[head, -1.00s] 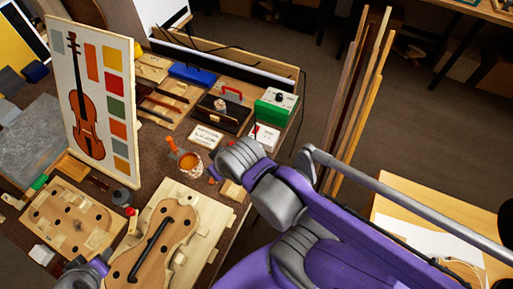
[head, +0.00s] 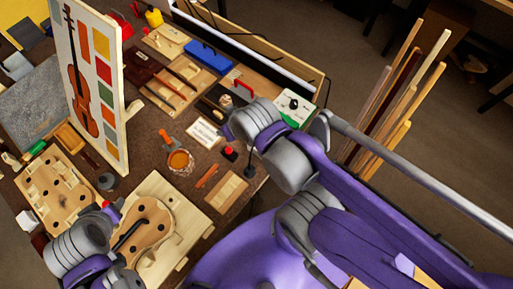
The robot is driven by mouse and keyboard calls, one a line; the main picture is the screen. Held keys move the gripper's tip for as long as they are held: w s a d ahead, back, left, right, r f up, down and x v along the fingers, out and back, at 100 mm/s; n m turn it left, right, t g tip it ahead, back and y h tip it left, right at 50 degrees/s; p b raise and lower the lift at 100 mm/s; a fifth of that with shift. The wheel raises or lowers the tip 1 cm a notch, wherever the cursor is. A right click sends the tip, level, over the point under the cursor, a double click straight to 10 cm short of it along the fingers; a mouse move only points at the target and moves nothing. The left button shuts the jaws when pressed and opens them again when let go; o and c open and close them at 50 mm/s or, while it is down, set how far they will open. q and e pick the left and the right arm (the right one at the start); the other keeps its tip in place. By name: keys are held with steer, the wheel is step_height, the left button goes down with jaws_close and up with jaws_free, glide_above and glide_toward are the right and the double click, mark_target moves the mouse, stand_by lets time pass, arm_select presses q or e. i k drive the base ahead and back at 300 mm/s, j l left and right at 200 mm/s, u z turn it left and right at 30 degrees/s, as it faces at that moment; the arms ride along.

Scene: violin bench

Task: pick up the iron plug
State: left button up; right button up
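A small dark piece with a thin upright stem (head: 250,172) is at the table's right edge, just below my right wrist; it may be the iron plug, but I cannot tell for sure. My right arm comes in from the right, and its grey and purple wrist (head: 262,122) hangs over the table's right side. Its fingers are hidden behind the wrist. My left wrist (head: 78,245) is at the lower left, beside the violin plate (head: 160,225). Its fingers cannot be made out.
A green and white box with a black knob (head: 293,104) is behind my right wrist. A jar of orange varnish (head: 180,161), a white card (head: 204,132) and a red-topped black piece (head: 229,152) lie nearby. The painted violin board (head: 92,85) stands at left. Wood strips (head: 400,100) stand at right.

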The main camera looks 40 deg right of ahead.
mark_target(249, 172)
steer(key=l+u, duration=0.25)
steer(key=l, duration=0.85)
steer(key=l+u, duration=0.3)
steer(key=l, duration=0.8)
steer(key=k+l+u, duration=0.1)
steer(key=l, duration=0.25)
steer(key=k+l+u, duration=0.1)
steer(key=l, duration=0.25)
steer(key=k+l, duration=0.1)
steer(key=l, duration=0.25)
steer(key=k+l+u, duration=0.4)
steer(key=k+l, duration=0.25)
steer(key=i+j, duration=0.25)
steer(key=j+u, duration=0.05)
steer(key=j, duration=0.05)
